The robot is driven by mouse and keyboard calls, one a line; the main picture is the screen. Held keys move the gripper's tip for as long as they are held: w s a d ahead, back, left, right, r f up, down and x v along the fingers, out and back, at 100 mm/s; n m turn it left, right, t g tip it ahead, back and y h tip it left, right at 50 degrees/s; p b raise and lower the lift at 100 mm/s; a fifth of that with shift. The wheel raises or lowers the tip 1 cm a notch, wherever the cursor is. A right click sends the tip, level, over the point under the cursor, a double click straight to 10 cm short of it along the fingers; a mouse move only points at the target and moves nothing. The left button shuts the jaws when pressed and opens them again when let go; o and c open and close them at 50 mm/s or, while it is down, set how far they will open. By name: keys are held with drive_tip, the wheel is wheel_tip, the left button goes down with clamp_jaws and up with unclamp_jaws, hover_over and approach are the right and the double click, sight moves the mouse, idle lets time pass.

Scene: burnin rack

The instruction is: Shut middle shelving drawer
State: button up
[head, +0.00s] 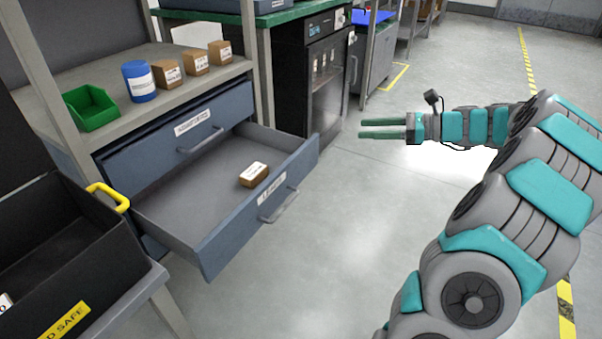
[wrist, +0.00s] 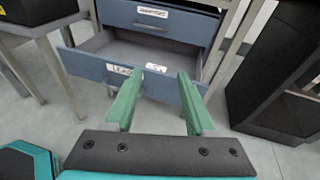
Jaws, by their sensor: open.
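The lower blue-grey shelving drawer (head: 218,223) is pulled far out toward the right in the head view, with a label and a handle (head: 279,205) on its front. A small brown box with a white label (head: 254,174) lies inside it. The drawer above it (head: 180,131) is shut. My gripper (head: 361,129) is open and empty, to the right of the open drawer's front and apart from it. In the wrist view, the two green fingers (wrist: 156,98) point toward the open drawer's front (wrist: 100,71). Its handle is not clear there.
A green bin (head: 90,107), a blue cylinder (head: 139,81) and several small boxes stand on the shelf above. A black case (head: 62,250) with a yellow handle stands at the left, near the drawer. A black cabinet (head: 318,75) is behind.

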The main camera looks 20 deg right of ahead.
sight(303, 150)
drive_tip(key=f+m+t+b, duration=0.1)
drive_tip(key=f+b, duration=0.1)
drive_tip(key=f, duration=0.2)
drive_tip(key=w+a+f+m+t+b, duration=0.1)
drive_tip(key=f+t+b, duration=0.1)
drive_tip(key=f, duration=0.3)
drive_tip(key=w+f+m+t+b, duration=0.1)
drive_tip(key=f+b, duration=0.1)
drive_tip(key=f, duration=0.3)
drive_tip(key=shift+a+h, duration=0.25)
drive_tip(key=shift+h, duration=0.15)
drive_tip(key=c, duration=0.7)
drive_tip(key=shift+w+f+t, duration=0.1)
drive_tip(key=shift+w+t, duration=0.05)
drive_tip(key=shift+t, duration=0.15)
clamp_jaws()
drive_tip(key=b+x, duration=0.1)
drive_tip(key=x, duration=1.2)
drive_tip(key=shift+w+a, duration=0.25)
drive_tip(key=shift+w, duration=0.05)
drive_tip(key=shift+w+a, duration=0.1)
drive_tip(key=shift+w+a+r+p, duration=0.3)
drive_tip(key=shift+w+a+p, duration=0.6)
drive_tip(key=shift+p, duration=0.2)
drive_tip(key=p+x, duration=0.4)
drive_tip(key=x, duration=1.5)
drive_tip(key=shift+w+a+f+p, duration=0.15)
drive_tip(key=shift+w+f+p, duration=0.15)
drive_tip(key=shift+f+p, duration=0.1)
